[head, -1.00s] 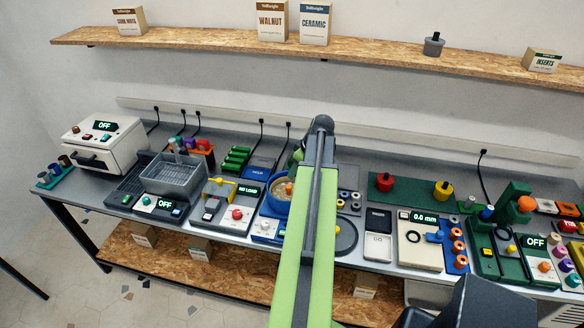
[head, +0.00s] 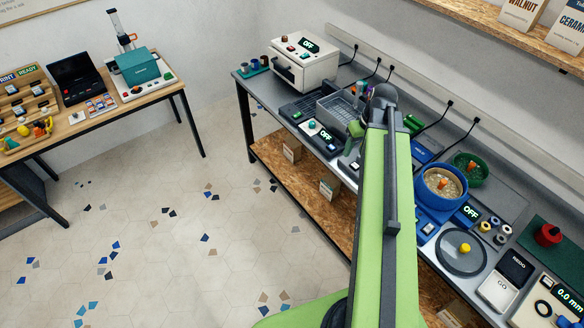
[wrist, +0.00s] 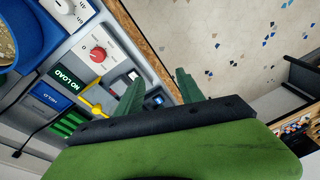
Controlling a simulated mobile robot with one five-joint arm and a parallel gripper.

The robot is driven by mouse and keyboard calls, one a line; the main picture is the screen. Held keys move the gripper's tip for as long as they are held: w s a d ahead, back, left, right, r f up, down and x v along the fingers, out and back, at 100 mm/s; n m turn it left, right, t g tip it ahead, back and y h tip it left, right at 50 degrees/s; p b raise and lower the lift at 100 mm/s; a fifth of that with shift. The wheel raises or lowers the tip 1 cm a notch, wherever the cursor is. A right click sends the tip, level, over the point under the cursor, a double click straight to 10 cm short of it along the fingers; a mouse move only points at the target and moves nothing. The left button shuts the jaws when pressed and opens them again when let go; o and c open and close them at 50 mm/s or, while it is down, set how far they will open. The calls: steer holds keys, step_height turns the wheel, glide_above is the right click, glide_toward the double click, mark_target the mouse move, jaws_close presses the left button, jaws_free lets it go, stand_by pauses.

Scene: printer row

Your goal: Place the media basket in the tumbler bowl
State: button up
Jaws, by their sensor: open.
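The tumbler bowl (head: 425,192) is a round blue bowl with tan granular media and a small orange piece in it, on a blue base to the right of my arm in the head view. A green round dish with an orange knob, perhaps the media basket (head: 482,178), sits just behind and right of it. Part of the blue bowl (wrist: 30,45) shows at the left edge of the wrist view. My gripper (wrist: 158,92) is open and empty, its green fingers apart over the bench's front edge. In the head view the arm mostly hides the gripper.
The bench is crowded. A grey tank (head: 340,108) and white oven (head: 305,65) stand left of my arm; a round dark plate with a yellow knob (head: 465,249) is in front of the bowl. Open floor (head: 150,220) lies left, with another table (head: 90,112) beyond.

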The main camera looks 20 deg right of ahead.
steer(key=a+g+h, duration=0.1)
steer(key=a, duration=2.6)
steer(key=shift+f+g, duration=0.15)
steer(key=shift+g, duration=0.15)
steer(key=shift+w+f, duration=0.1)
steer(key=shift+f, duration=0.05)
